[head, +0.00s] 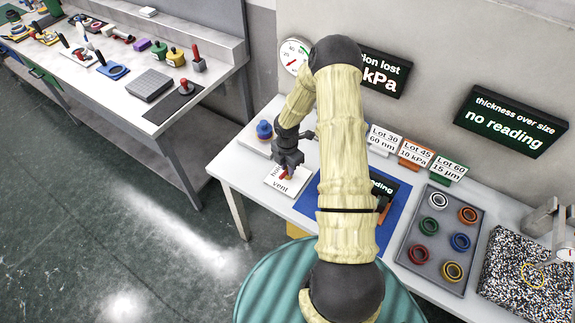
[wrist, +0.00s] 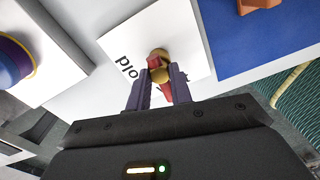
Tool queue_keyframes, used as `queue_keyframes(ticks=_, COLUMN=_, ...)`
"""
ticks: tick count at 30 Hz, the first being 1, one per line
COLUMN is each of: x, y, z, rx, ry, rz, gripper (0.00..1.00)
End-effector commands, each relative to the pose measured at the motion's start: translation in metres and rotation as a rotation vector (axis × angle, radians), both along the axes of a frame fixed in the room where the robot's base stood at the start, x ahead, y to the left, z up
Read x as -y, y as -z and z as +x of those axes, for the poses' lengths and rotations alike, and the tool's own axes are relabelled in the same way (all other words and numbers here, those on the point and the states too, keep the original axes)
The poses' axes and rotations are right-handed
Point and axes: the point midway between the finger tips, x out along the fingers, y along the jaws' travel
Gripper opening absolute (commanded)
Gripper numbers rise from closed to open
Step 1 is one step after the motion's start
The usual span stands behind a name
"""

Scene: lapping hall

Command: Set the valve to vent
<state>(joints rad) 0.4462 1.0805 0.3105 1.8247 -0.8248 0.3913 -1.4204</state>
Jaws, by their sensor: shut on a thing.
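The valve has a small red handle (head: 284,175) on a brass body (wrist: 157,54). It sits on a white plate (head: 273,183) at the left end of the bench. The plate is marked "vent" in front and a partly covered "hold" behind. My gripper (head: 286,168) reaches down over the plate from above. In the wrist view, my gripper (wrist: 160,82) has its two fingers closed around the red handle (wrist: 164,76). The fingers hide part of the handle, so I cannot tell exactly which mark it points to.
A blue knob (head: 264,129) stands on a white base behind the plate. A blue mat (head: 312,206) lies to the right, then a grey tray (head: 418,238) of coloured rings. A round gauge (head: 294,56) and a dark "kPa" display (head: 388,74) are on the wall.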

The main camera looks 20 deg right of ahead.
Motion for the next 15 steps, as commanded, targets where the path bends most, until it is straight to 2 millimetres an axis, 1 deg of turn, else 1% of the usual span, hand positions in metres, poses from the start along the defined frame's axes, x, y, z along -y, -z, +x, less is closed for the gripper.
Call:
queue_keyframes(ticks=6, x=0.0000, y=-0.0014, z=0.0011, rx=0.003, ry=-0.079, rz=0.000, gripper=0.00)
queue_keyframes(ticks=15, x=0.0000, y=-0.0009, z=0.0013, rx=0.003, ry=-0.102, rz=0.000, gripper=0.00)
